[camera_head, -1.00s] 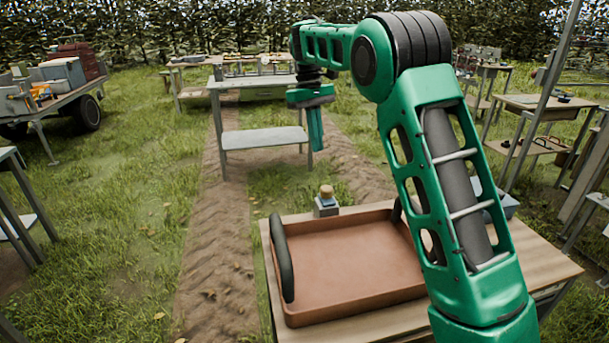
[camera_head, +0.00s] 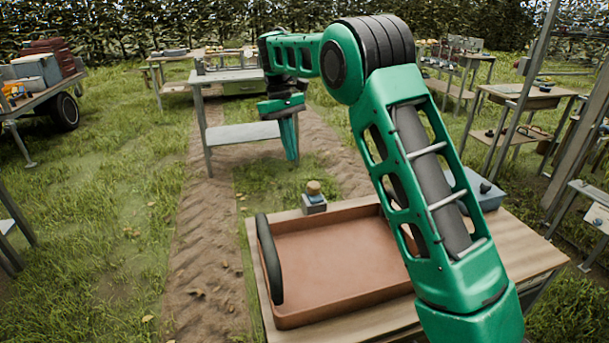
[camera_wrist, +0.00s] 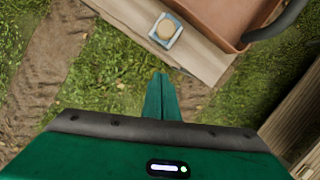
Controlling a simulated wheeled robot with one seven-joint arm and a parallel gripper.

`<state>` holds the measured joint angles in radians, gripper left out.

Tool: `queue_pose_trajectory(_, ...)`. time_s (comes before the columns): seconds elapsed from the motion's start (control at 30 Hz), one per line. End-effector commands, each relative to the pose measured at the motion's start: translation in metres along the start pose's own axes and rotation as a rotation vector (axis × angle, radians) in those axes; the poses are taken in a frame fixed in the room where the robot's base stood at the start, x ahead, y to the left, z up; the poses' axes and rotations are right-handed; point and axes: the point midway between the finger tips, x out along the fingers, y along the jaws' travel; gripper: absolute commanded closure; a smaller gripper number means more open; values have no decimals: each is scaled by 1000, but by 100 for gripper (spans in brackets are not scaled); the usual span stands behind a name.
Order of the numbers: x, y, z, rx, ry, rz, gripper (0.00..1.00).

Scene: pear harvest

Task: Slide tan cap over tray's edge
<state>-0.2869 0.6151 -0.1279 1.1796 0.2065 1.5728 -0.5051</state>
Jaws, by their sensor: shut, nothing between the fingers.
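The tan cap (camera_head: 314,187) sits on top of a small blue-grey block (camera_head: 314,204) at the far edge of the wooden table, just behind the tray. The tray (camera_head: 335,262) is reddish brown, shallow and empty in its visible part, with a dark handle at its left side. In the wrist view the cap (camera_wrist: 165,29) is a round tan disc on the block, beside the tray (camera_wrist: 225,20). My gripper (camera_head: 292,157) points down beyond the table, apart from the cap. Its fingers (camera_wrist: 160,76) are closed together and hold nothing. My arm hides the tray's right side.
The wooden table (camera_head: 520,258) has bare top to the right of the tray. A blue box (camera_head: 478,190) stands at its back right. A grey metal table (camera_head: 240,134) stands behind my gripper. Grass and a dirt track lie to the left.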

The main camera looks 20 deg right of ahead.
Motion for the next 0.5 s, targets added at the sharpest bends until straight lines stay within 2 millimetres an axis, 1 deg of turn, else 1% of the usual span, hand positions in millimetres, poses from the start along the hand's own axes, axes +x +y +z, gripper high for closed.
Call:
queue_pose_trajectory(0.03, 10, 0, 1, 0, -3, -1, 100)
queue_pose_trajectory(0.3, 61, 0, 1, 0, -3, -1, 100)
queue_pose_trajectory(0.33, 64, 1, 3, 1, -2, -1, 100)
queue_pose_trajectory(0.4, 64, 0, 14, 2, 0, 0, 100)
queue_pose_trajectory(0.5, 67, 0, 25, 1, 1, 1, 100)
